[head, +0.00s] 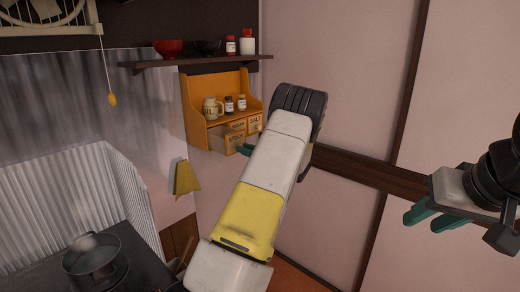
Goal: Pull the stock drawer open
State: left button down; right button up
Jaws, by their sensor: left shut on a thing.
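The wooden stock drawer (235,139), with dark lettering on its front, is at the lower left of a small orange wall cabinet (194,108). It juts out from the cabinet, so it stands at least partly open. My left gripper (243,149) is at the drawer's front, with a teal finger showing at its lower right edge. It is shut on the drawer's front; the exact grip is mostly hidden behind my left arm. My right gripper (432,214) is at the right, far from the cabinet, with its teal fingers apart and empty.
Other labelled drawers (255,123) are beside the stock drawer. Jars (229,104) and a mug (211,108) stand above them. A dark shelf (200,62) with bowls and bottles is overhead.

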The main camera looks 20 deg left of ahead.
pick_arm(q)
jog(key=c, duration=1.2)
grip_release()
jog(key=v, duration=0.7)
jog(key=shift+s+d, duration=0.1)
jog(key=shift+d, duration=0.25)
